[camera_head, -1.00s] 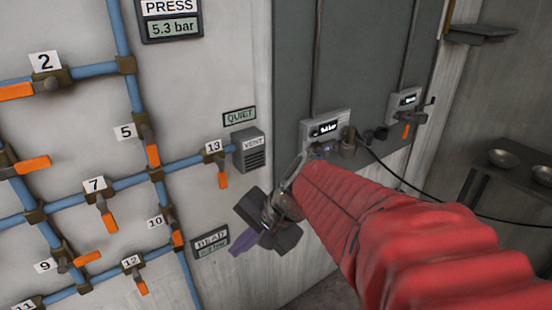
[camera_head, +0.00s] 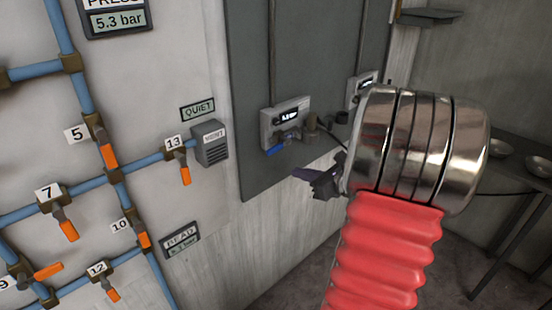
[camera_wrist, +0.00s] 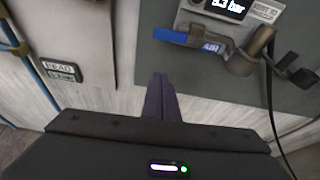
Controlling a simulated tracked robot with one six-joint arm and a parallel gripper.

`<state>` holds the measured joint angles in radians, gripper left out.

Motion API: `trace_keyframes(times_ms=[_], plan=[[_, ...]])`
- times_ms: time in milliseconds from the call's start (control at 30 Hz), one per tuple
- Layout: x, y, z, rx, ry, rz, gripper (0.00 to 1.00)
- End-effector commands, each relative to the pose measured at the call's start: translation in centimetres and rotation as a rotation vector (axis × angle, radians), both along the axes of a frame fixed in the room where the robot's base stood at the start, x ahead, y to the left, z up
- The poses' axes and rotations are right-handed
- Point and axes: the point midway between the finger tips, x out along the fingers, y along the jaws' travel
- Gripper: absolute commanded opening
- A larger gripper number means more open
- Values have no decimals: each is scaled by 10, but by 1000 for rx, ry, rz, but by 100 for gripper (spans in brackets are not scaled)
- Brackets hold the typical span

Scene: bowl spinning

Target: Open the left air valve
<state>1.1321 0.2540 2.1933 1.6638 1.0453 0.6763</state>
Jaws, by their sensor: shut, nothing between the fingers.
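The left air valve has a blue handle (camera_head: 273,151) under a grey readout box (camera_head: 286,118) on the dark wall panel. In the wrist view the blue handle (camera_wrist: 178,36) lies level, pointing left from a metal body marked AIR (camera_wrist: 211,47). My gripper (camera_head: 296,173) is below and slightly right of the blue handle in the head view, pointing left. In the wrist view its purple fingers (camera_wrist: 160,82) are together and empty, their tips below the handle and apart from it in the picture. The depth of the gap is unclear.
A second readout box (camera_head: 361,88) stands right of the first; my wrist hides what is below it. A black hose (camera_wrist: 270,95) hangs from the fitting. Left are blue pipes with orange handles (camera_head: 185,175) and a vent (camera_head: 212,143).

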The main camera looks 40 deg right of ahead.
Motion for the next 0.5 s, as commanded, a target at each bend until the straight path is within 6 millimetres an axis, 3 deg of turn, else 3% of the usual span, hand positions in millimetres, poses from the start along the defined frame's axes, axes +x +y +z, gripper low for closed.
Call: trace_keyframes(times_ms=[500], plan=[[3,-5,-2,10,-5,-15,0]])
